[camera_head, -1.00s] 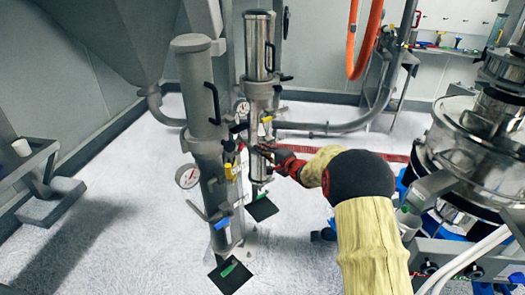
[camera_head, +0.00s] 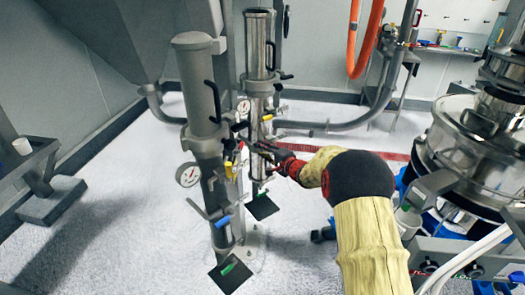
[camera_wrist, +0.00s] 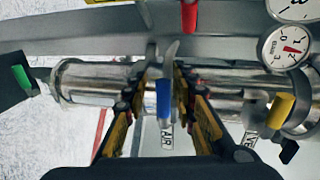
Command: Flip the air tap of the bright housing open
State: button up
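The bright housing (camera_head: 259,45) is a shiny steel upright cylinder behind a dull grey one. In the wrist view its steel body (camera_wrist: 85,82) lies across the picture. Its air tap (camera_wrist: 163,100) has a blue lever, beside a label reading AIR. My gripper (camera_wrist: 164,68) is open, with one yellow-and-black finger on each side of the blue lever. I cannot tell whether either finger touches it. In the head view my gripper (camera_head: 262,150) is at the lower part of the bright housing, and the blue lever is hidden there.
A yellow lever (camera_wrist: 282,108) and dial gauges (camera_wrist: 285,46) are at the right of the wrist view, with a green lever (camera_wrist: 22,78) at left. The grey housing (camera_head: 199,90) stands close, with its own blue lever (camera_head: 222,222). A steel sifter (camera_head: 465,140) is at right.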

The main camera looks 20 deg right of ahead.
jog(key=shift+r, duration=0.15)
jog(key=v, duration=1.2)
dwell(0.5)
